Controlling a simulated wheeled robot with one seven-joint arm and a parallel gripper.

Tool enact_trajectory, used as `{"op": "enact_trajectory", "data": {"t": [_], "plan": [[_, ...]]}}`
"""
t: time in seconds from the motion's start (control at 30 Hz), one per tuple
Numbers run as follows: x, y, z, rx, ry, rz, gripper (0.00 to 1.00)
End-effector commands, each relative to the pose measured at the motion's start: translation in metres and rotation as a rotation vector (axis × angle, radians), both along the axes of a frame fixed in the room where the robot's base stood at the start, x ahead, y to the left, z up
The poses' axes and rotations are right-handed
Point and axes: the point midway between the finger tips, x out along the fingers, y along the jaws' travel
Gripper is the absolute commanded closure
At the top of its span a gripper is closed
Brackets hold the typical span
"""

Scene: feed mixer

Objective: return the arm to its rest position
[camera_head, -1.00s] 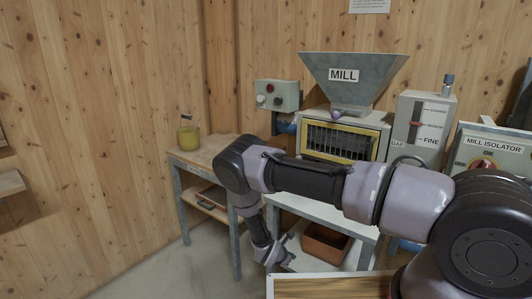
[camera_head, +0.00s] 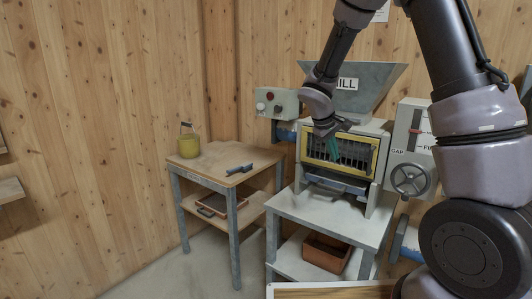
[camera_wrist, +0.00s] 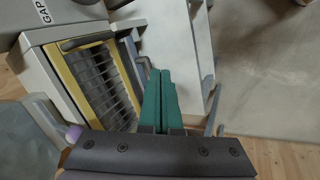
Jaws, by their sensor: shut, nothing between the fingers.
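My gripper (camera_head: 333,148) hangs from my raised arm in front of the mill (camera_head: 372,143) in the head view. Its green fingers are together with nothing between them. In the wrist view, the gripper (camera_wrist: 162,78) points down beside the mill's yellow-framed grille (camera_wrist: 95,78). In the head view the fingertips overlap the grille; I cannot tell whether they touch it. My arm hides part of the hopper (camera_head: 362,98) and its MILL label.
The grey mill stand (camera_head: 325,217) holds a terracotta bin (camera_head: 326,252) below. A control box (camera_head: 277,103) and a handwheel (camera_head: 410,179) flank the mill. Floor left is clear.

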Motion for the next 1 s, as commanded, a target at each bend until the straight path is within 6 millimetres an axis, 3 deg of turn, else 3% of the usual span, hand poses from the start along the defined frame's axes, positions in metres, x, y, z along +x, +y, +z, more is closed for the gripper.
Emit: {"op": "enact_trajectory", "data": {"t": [0.03, 0.2, 0.5, 0.8, 1.0], "plan": [[-0.012, -0.010, 0.025, 0.053, -0.028, -0.061, 1.00], [-0.059, -0.030, 0.085, 0.225, -0.096, -0.244, 1.00], [-0.155, -0.044, 0.165, 0.536, -0.226, -0.500, 1.00], [-0.239, -0.034, 0.207, 0.814, -0.351, -0.657, 1.00], [-0.261, -0.027, 0.215, 0.895, -0.387, -0.690, 1.00]]}}
